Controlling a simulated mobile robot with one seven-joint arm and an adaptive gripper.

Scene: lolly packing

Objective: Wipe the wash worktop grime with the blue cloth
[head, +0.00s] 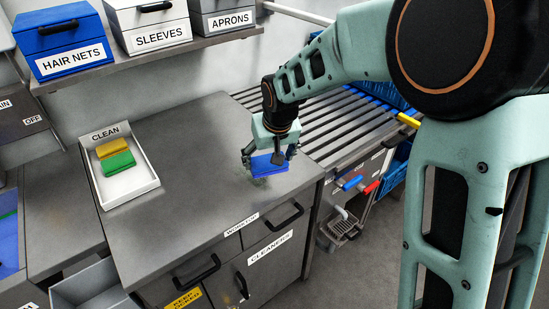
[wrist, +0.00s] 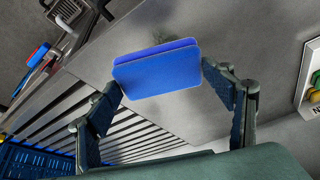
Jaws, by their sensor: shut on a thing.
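The blue cloth (head: 269,166) is a folded pad held in my gripper (head: 267,154), at the right part of the grey worktop (head: 190,190). In the wrist view the cloth (wrist: 157,74) fills the space between the two fingertips of my gripper (wrist: 162,78), which are shut on it. A faint dark greenish grime patch (head: 259,183) shows on the worktop beside and below the cloth; the cloth and gripper hide part of it. I cannot tell whether the cloth touches the surface or is just above it.
A white tray labelled CLEAN (head: 142,190) holds a yellow cloth (head: 112,149) and a green cloth (head: 118,164) on the left of the worktop. A roller conveyor (head: 318,117) adjoins on the right. A shelf with labelled boxes (head: 155,25) runs behind. The middle of the worktop is clear.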

